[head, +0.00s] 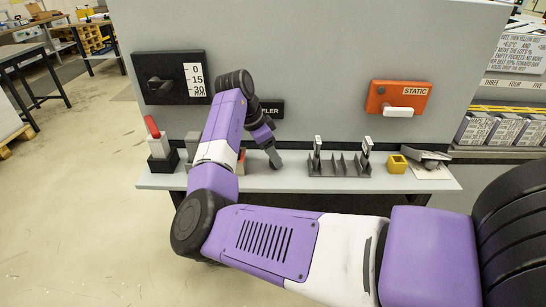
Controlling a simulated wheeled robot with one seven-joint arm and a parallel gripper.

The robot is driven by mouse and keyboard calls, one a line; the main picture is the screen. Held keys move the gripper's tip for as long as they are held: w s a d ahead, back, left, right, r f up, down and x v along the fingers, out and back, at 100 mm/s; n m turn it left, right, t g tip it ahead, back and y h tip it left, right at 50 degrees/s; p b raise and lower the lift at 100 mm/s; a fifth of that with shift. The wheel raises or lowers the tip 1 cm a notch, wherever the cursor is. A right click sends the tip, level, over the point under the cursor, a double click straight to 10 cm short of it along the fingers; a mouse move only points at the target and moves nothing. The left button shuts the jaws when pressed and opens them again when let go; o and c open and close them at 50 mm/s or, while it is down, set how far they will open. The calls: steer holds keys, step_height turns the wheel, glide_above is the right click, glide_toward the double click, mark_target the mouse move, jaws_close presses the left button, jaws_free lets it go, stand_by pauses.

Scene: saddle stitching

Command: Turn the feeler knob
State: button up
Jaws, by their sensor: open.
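A black box (173,78) on the grey panel at the left carries a dark knob (157,86) and a white scale (196,80) reading 0, 15, 30. I cannot tell for sure that this is the feeler knob. A black label (271,109) ending in "FLER" is partly hidden behind my arm. My gripper (273,160) is low in front of the panel, just above the shelf, right of the knob and apart from it. It is open, and I see nothing held in it. Its fingers are small and partly unclear.
The shelf (290,184) holds a red-topped item (153,130) at left, a grey slotted rack (340,166), a yellow block (397,164) and a grey metal piece (428,157). An orange STATIC box (397,93) with a white handle is on the panel's right. Floor at left is clear.

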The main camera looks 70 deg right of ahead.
steer(key=v, duration=0.6)
steer(key=shift+r, duration=0.2)
steer(key=shift+a, duration=0.1)
